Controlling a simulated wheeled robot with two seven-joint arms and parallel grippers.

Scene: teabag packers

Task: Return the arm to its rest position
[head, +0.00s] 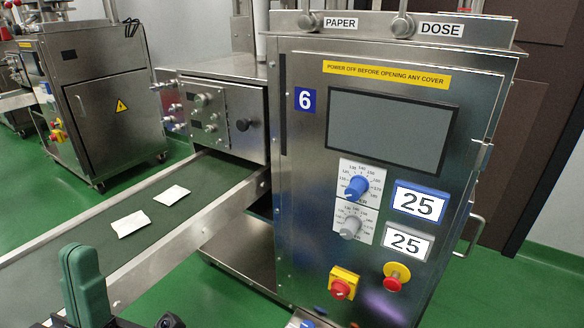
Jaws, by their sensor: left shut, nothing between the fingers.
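My left gripper (82,262) shows at the bottom left corner, with green fingers pointing up and a dark body cut off by the frame edge. Its fingers are shut with nothing between them. It stands in front of the near rail of the conveyor. I cannot tell how far apart they are. My right gripper is not in view.
A steel machine (300,200) marked 6, with knobs, displays and red buttons, fills the centre and right. A green conveyor belt (80,245) carries two white packets (131,223), (172,194). Another steel machine (105,105) stands behind left. Green floor (240,305) shows between.

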